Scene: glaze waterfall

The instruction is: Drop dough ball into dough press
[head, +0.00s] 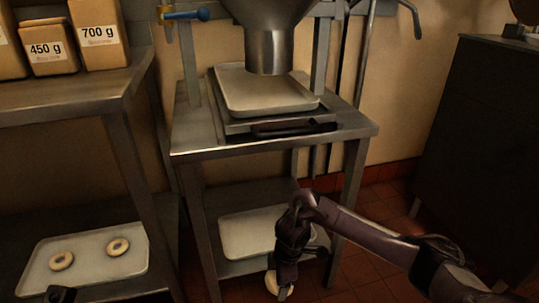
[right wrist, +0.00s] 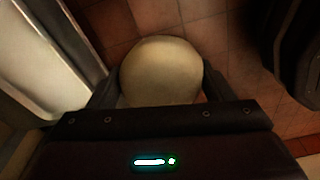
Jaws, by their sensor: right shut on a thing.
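My right gripper (head: 279,282) hangs down near the bottom of the head view, in front of the table's lower shelf. It is shut on a pale round dough ball (head: 286,294). In the right wrist view the dough ball (right wrist: 161,72) sits between the two fingers, above the tiled floor. A metal hopper with a round spout (head: 269,50) stands over the steel table at the top. I cannot tell whether it is the dough press. A small dark part at the bottom left edge may be my left gripper (head: 61,295); its jaws do not show.
A tray (head: 262,104) lies under the spout on the steel table (head: 345,124), and another tray (head: 238,234) on its lower shelf. Two dough rings lie on a tray (head: 90,270) at left. Boxes (head: 98,36) stand on the left counter. A dark cabinet (head: 470,130) stands at right.

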